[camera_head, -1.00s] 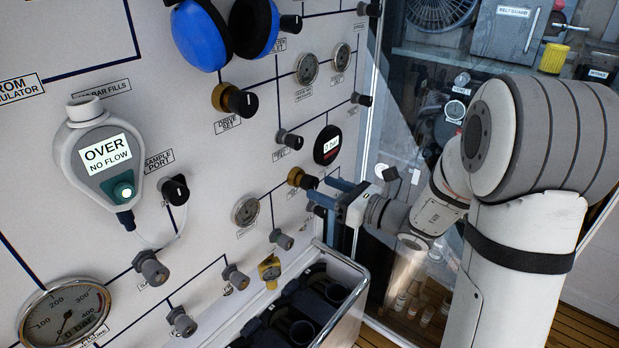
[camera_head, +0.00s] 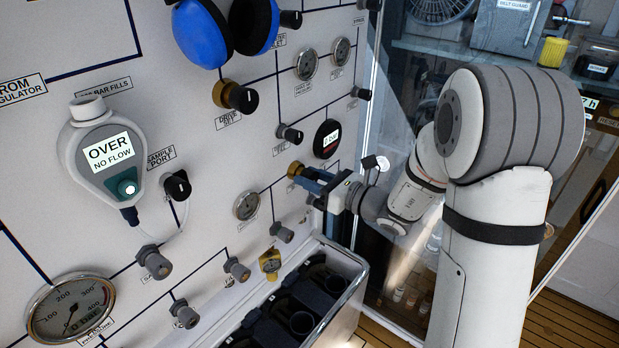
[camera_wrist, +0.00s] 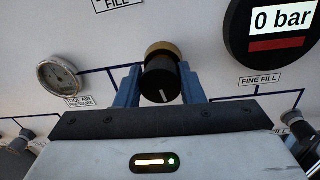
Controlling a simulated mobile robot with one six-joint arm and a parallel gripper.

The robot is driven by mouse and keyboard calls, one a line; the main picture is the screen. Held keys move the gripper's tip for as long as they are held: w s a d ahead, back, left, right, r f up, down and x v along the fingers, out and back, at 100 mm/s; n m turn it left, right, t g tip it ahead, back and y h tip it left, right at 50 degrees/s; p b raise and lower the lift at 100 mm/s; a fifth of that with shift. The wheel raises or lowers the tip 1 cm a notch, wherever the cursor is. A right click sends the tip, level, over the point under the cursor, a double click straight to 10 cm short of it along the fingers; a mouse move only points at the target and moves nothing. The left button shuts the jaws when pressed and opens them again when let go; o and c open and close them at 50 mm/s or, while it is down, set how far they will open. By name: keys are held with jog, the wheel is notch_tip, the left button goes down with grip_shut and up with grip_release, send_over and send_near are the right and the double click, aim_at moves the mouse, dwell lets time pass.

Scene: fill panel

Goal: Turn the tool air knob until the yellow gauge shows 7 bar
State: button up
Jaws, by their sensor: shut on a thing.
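A black knob on a brass collar (camera_wrist: 160,80) sits between the two blue fingers of my gripper (camera_wrist: 158,86) in the wrist view. My gripper is shut on it, one finger on each side. A pale line marks the knob's face, pointing down. In the head view my gripper (camera_head: 308,180) covers most of the knob, and only its brass collar (camera_head: 295,169) shows. A small round gauge labelled tool air pressure (camera_wrist: 58,75) is left of the knob; it also shows in the head view (camera_head: 246,206). Its reading is too small to tell, and its face looks pale grey.
A round black display (camera_wrist: 282,25) reads 0 bar, up and right of the knob. Other knobs (camera_head: 242,98) and fittings (camera_head: 155,262) stick out of the panel. A bin with dark cylinders (camera_head: 345,262) stands below my gripper. A glass-fronted cabinet is behind my arm.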

jog(key=shift+c, duration=1.3)
jog(key=n+b, duration=0.1)
jog(key=b, duration=0.3)
jog(key=shift+f+n, duration=0.25)
jog(key=shift+n, duration=0.15)
jog(key=shift+n+b, duration=0.6)
jog(key=shift+b, duration=0.55)
jog(key=shift+r+n+b, duration=0.35)
jog(key=shift+n+b, duration=0.25)
jog(key=shift+b, duration=0.2)
jog(key=o, duration=0.9)
jog(key=shift+o, duration=0.2)
jog(key=shift+d, duration=0.1)
jog(key=b+v, duration=0.1)
jog(key=v, duration=0.6)
jog(key=shift+s+d, duration=0.2)
jog(key=shift+d, duration=0.05)
